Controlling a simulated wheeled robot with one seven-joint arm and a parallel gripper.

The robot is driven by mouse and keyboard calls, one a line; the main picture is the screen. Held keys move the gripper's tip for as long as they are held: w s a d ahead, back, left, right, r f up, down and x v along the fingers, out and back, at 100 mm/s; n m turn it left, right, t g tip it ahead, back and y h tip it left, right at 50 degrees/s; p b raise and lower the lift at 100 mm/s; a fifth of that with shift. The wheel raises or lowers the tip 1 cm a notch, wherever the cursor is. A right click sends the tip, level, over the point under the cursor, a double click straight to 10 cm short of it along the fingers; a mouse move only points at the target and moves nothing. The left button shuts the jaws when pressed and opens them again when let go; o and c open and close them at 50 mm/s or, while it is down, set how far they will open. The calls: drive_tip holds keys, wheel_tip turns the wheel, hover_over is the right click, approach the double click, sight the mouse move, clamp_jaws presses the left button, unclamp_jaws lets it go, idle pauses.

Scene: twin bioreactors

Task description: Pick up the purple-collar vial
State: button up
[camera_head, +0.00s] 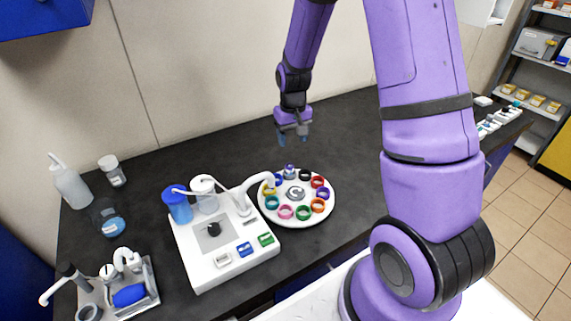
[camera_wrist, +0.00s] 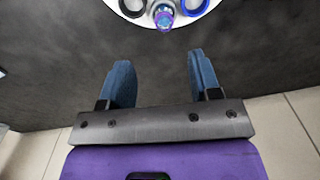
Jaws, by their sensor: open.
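A small vial with a purple collar (camera_head: 290,170) stands at the far edge of a round white carousel (camera_head: 280,218) on the dark bench. In the wrist view the vial (camera_wrist: 164,16) shows at the top, with a bluish-teal top inside the purple. My gripper (camera_head: 293,139) hangs above the bench, behind and above the carousel in the head view. Its two blue fingers (camera_wrist: 161,80) are wide apart with nothing between them. The vial lies beyond the fingertips, roughly in line with the gap. Its lower part is hard to make out.
Several coloured rings line the carousel, with a black ring (camera_wrist: 131,8) and a blue ring (camera_wrist: 195,6) flanking the vial. A white device (camera_head: 220,271) with bottles and a curved spout adjoins the carousel at left. The bench behind and right of the carousel is clear.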

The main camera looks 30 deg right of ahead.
sight(289, 163)
wheel_tip(289, 163, down, 6)
drive_tip(key=shift+w+r, duration=0.15)
drive_tip(key=shift+w+a+f, duration=0.1)
drive_tip(key=shift+a+f, duration=0.05)
drive_tip(key=shift+f, duration=1.2)
drive_tip(key=shift+a+f, duration=0.1)
drive_tip(key=shift+f, duration=1.2)
drive_tip(key=c, duration=1)
